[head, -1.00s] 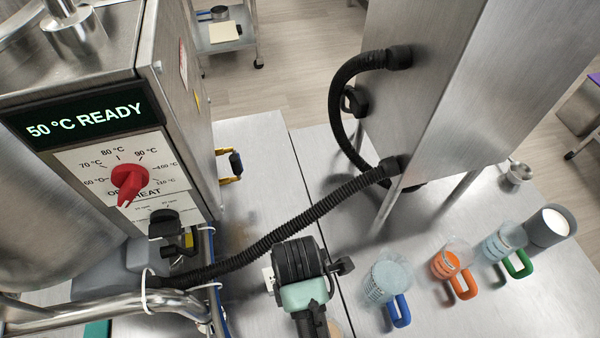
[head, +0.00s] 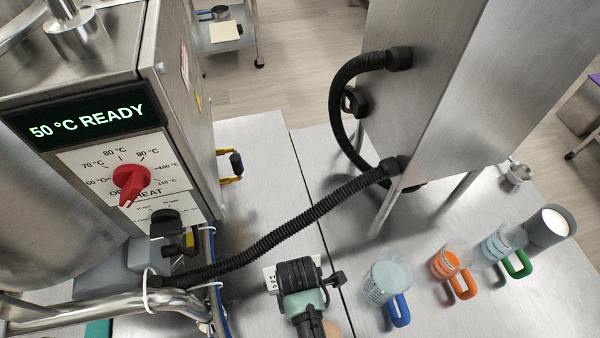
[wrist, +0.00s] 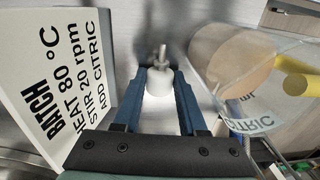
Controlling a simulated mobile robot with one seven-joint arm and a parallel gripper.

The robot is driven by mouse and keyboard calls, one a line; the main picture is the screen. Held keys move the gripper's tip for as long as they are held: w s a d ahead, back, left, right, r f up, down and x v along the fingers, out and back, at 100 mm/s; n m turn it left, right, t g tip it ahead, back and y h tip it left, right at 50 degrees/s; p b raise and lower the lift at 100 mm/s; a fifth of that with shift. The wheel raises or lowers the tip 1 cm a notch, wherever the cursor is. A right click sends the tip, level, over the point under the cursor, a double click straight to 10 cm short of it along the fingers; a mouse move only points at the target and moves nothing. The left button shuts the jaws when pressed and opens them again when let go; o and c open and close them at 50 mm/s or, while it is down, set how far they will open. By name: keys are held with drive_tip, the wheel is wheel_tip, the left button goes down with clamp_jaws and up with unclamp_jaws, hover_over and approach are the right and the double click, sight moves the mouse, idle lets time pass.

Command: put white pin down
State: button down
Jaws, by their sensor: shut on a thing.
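The white pin (wrist: 159,83) is a short white cylinder with a thin greyish stem on top. In the wrist view it sits between the blue fingertips of my gripper (wrist: 160,76), which is shut on it. I cannot tell whether the pin's base touches the steel table. In the head view my gripper's wrist (head: 299,280) is over the table at the bottom middle, and its body hides the pin and fingers.
A white batch card (wrist: 62,75) stands close left of my fingers; a clear container of tan powder (wrist: 232,62) is close right. A blue-handled jug (head: 388,281) and an orange-handled jug (head: 452,264) stand right. A black hose (head: 285,232) crosses behind.

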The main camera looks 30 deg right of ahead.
drive_tip(key=c, duration=0.8)
unclamp_jaws()
drive_tip(key=shift+f, duration=0.1)
drive_tip(key=shift+o, duration=0.2)
wheel_tip(320, 180, up, 12)
drive_tip(key=shift+w, duration=0.45)
drive_tip(key=shift+d, duration=0.1)
